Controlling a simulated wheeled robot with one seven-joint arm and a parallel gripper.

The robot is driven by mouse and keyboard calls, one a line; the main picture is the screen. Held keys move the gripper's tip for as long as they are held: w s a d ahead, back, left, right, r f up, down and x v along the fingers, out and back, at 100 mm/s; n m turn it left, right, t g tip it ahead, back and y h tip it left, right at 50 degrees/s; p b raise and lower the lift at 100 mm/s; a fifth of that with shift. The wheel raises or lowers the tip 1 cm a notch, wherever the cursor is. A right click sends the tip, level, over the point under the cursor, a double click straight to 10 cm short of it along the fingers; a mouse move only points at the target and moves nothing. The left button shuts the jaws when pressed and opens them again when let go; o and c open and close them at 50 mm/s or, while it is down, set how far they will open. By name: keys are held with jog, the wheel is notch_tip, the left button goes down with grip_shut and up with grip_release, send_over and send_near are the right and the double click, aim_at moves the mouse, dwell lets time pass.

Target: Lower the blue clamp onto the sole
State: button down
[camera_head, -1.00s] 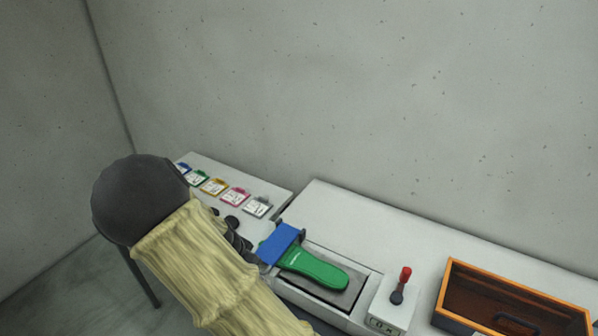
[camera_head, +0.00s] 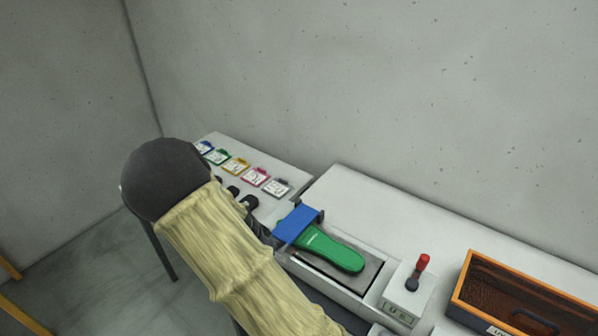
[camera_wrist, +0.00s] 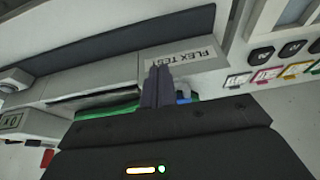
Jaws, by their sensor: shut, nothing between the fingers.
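The blue clamp (camera_head: 297,224) lies across the left end of the green sole (camera_head: 335,253) in the head view. I cannot tell whether it presses on the sole. The sole lies on the grey bed of the flex tester (camera_head: 370,277). My gripper (camera_wrist: 157,88) is shut and empty in the wrist view, its fingers in front of the tester's "FLEX TEST" label (camera_wrist: 190,57). Small parts of the sole (camera_wrist: 108,105) and the clamp (camera_wrist: 183,98) show behind the gripper. In the head view my sleeved arm hides most of the gripper, just left of the clamp.
A control box with a red-tipped lever (camera_head: 420,264) stands right of the tester. An orange-rimmed wooden tray (camera_head: 464,275) is farther right. Several coloured tags (camera_head: 237,165) and dark shoe-like items (camera_head: 248,201) lie on the left table. The white table behind the tester is clear.

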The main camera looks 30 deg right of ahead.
jog(key=shift+r, duration=0.15)
jog(key=s+a+r+p, duration=0.1)
jog(key=s+a+r, duration=0.3)
jog(key=a, duration=0.5)
jog(key=shift+s+a+r+p, duration=0.2)
jog(key=shift+s+a+p, duration=0.05)
jog(key=shift+s+p, duration=0.2)
jog(key=shift+d, duration=0.1)
dwell(0.6)
jog(key=s+d+r+n+y, duration=0.3)
jog(key=s+d+r+n, duration=0.5)
jog(key=r+n, duration=0.3)
jog(key=shift+s+n+t+y, duration=0.3)
jog(key=shift+s+n+y, duration=0.1)
jog(key=shift+s+n, duration=0.45)
